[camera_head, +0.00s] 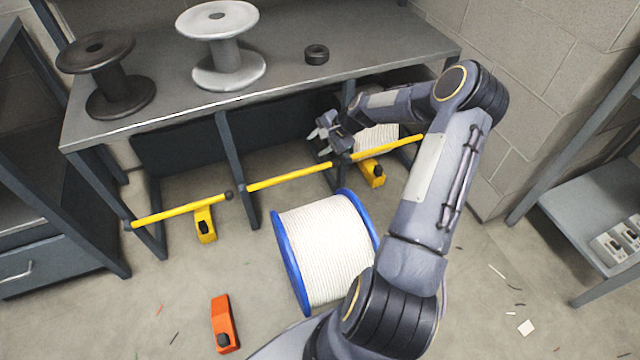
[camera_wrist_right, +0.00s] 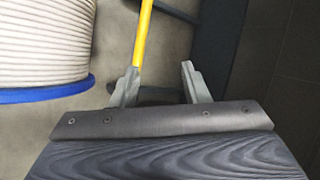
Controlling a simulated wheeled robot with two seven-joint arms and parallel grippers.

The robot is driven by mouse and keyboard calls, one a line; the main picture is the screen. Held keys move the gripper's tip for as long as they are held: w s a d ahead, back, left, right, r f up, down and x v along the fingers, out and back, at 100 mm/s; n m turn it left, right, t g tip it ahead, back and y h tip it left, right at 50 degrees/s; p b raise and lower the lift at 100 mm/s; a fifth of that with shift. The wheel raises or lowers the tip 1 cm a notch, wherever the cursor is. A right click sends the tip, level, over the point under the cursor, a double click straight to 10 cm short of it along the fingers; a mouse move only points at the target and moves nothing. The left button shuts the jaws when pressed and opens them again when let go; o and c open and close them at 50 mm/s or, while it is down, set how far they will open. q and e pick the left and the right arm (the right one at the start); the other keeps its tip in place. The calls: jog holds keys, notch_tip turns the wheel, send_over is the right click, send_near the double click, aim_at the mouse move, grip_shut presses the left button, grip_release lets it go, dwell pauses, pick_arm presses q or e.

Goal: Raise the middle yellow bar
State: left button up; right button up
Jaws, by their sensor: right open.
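The middle yellow bar (camera_head: 290,177) lies level across the front of the middle bay under the bench, between two dark uprights. My right gripper (camera_head: 319,142) is open and empty in the head view, close to the right end of this bar and a little above it in the picture. In the right wrist view a yellow bar (camera_wrist_right: 143,35) runs down to the left finger of the open gripper (camera_wrist_right: 160,70), whose tip covers its lower part. It lies nearer the left finger than between both; I cannot tell if they touch. My left gripper is out of view.
A left yellow bar (camera_head: 180,213) and a right yellow bar (camera_head: 390,148) close the neighbouring bays. A blue-flanged reel of white rope (camera_head: 325,250) stands on the floor before the middle bay. Spools (camera_head: 222,45) stand on the bench. An orange block (camera_head: 224,322) lies on the floor.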

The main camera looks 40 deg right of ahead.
aim_at(318, 168)
jog(key=d+f+m+b, duration=0.3)
jog(key=d+f, duration=0.2)
jog(key=f, duration=0.7)
jog(key=shift+t, duration=0.4)
jog(key=b+x, duration=0.2)
jog(key=x, duration=0.4)
jog(key=shift+w+f, duration=0.2)
jog(key=shift+f, duration=0.05)
pick_arm(q)
notch_tip(318, 168, down, 7)
jog(key=shift+f, duration=0.1)
pick_arm(e)
grip_shut()
